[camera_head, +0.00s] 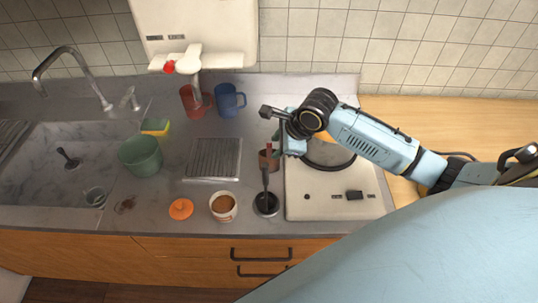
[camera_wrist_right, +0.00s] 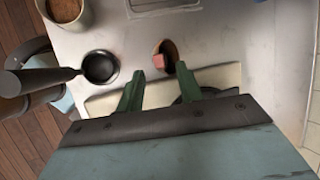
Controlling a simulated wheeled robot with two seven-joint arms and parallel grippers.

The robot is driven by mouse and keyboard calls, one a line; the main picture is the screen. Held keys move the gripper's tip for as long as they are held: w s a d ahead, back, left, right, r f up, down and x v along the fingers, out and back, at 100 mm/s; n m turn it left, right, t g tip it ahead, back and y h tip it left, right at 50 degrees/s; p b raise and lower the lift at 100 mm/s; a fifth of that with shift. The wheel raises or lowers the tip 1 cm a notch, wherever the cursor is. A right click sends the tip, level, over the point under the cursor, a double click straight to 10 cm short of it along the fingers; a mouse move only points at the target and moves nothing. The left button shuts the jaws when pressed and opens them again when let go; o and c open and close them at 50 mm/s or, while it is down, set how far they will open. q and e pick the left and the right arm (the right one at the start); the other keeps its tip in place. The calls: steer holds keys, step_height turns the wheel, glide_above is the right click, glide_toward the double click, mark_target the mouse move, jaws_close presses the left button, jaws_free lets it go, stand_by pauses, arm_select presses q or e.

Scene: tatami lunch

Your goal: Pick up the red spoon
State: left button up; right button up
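My right gripper (camera_head: 280,140) hangs over the counter by the cooktop's left edge. In the right wrist view its two green fingers (camera_wrist_right: 160,86) are apart with nothing between them. Ahead of the fingers stands a small brown cup (camera_wrist_right: 168,52), with a red piece (camera_wrist_right: 165,62) showing at it. This may be part of the red spoon; its full shape is not clear. The fingers do not appear to touch it. In the head view the brown cup (camera_head: 267,160) is just below the gripper, partly covered by it. My left gripper is not in view.
A black pan (camera_head: 266,206) with a raised handle is in front of the brown cup. The cooktop (camera_head: 334,208) is right. Red (camera_head: 190,101) and blue (camera_head: 227,101) mugs stand behind.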

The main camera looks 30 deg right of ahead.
mark_target(269, 155)
steer(key=x, duration=0.6)
steer(key=shift+w, duration=0.2)
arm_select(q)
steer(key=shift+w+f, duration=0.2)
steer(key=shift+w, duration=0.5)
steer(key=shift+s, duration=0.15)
arm_select(e)
jaws_close()
